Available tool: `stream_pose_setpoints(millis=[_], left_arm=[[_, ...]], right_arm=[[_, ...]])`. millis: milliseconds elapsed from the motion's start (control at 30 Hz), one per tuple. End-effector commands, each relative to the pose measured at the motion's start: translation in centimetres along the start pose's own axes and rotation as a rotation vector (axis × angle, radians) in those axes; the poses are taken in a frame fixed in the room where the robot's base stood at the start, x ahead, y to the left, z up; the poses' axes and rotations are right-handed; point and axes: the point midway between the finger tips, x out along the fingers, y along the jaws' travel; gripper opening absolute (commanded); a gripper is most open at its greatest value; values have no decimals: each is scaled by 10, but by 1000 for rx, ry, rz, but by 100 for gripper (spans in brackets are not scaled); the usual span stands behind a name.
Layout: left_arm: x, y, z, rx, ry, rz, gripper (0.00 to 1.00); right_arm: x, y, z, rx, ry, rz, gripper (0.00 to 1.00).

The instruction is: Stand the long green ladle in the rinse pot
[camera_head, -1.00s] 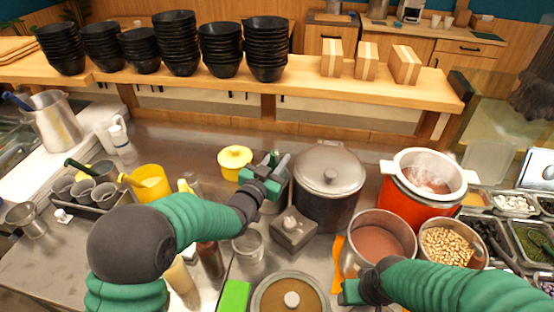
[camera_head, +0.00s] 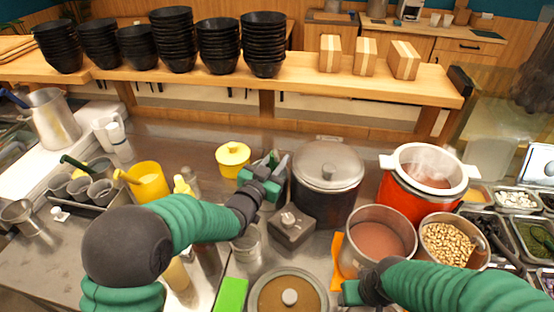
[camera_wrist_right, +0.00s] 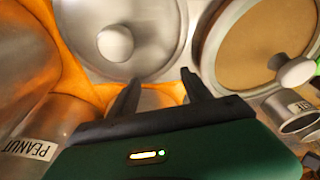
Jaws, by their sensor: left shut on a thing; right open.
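My left gripper (camera_head: 268,176) is shut at the middle of the counter, just left of the lidded pot. A thin green piece at its jaws looks like the handle of the long green ladle; its lower part is hidden by the gripper. A dark container (camera_head: 283,191) shows partly under the gripper; I cannot tell whether it is the rinse pot, or whether the ladle is inside it. Another dark green handle (camera_head: 75,162) leans out of the tray of cups at the left. My right gripper (camera_wrist_right: 160,88) is open and empty, above the orange cloth (camera_wrist_right: 158,98).
A large lidded pot (camera_head: 328,177) stands right of the left gripper. A red pot (camera_head: 407,203) steams further right. A yellow lidded pot (camera_head: 233,158) stands behind left. A grey block with a knob (camera_head: 291,231) and a glass (camera_head: 246,248) stand in front.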

Motion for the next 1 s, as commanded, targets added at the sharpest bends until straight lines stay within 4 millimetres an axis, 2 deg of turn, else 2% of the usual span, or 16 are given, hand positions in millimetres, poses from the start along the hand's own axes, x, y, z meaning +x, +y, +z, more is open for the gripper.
stream_pose_setpoints(millis=[167,200,400,667,1000], left_arm=[[0,0,-1,0,2,0,0],[0,0,-1,0,2,0,25],[0,0,0,0,1,0,49],[0,0,0,0,-1,0,49],[-10,0,-47,0,0,0,49]], right_arm=[[0,0,0,0,0,0,57],[0,0,0,0,0,0,57],[0,0,0,0,0,0,57],[0,0,0,0,0,0,57],[-28,0,-7,0,0,0,57]])
